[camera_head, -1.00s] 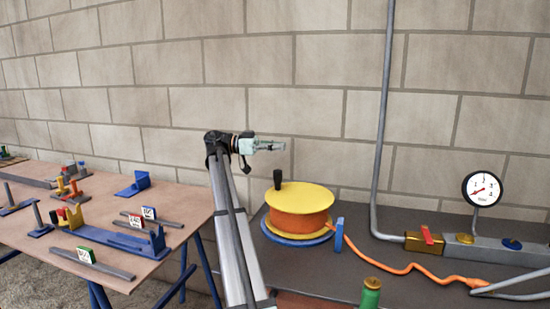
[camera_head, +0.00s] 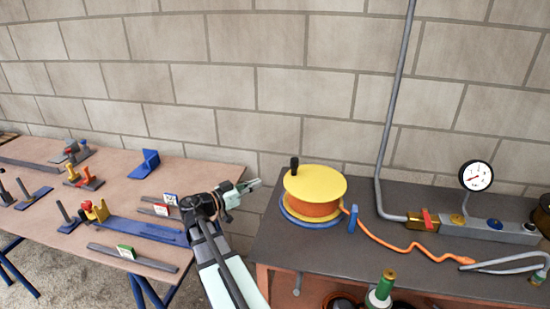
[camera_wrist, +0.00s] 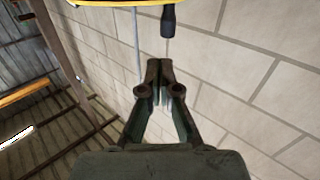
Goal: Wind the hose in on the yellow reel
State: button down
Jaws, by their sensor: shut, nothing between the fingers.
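The yellow reel (camera_head: 315,183) lies flat on a blue base on the dark bench, with orange hose wound between its yellow discs. A black crank knob (camera_head: 294,164) stands upright at the left of its top disc. The orange hose (camera_head: 400,246) runs from the reel past a blue upright guide (camera_head: 352,218) to the right. My gripper (camera_head: 258,183) is shut and empty, left of the reel and apart from it. In the wrist view my gripper's fingertips (camera_wrist: 158,65) meet, with the black knob (camera_wrist: 168,22) beyond them and the yellow disc's edge at the top.
A gauge (camera_head: 477,176) and a valve block (camera_head: 480,229) stand at the bench's right, near a grey pipe (camera_head: 390,130). A green bottle (camera_head: 383,287) is at the front. A brown table (camera_head: 75,215) with blue clamps and brackets stands at the left.

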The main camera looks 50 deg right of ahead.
jog(key=shift+t, duration=0.5)
jog(key=p+x, duration=0.1)
jog(key=x, duration=0.3)
jog(key=p+x, duration=0.1)
jog(key=x, duration=0.4)
jog(key=w+p+x, duration=0.1)
jog(key=p+x, duration=0.1)
jog(key=x, duration=0.3)
jog(key=shift+d, duration=0.25)
jog(key=shift+d, duration=0.1)
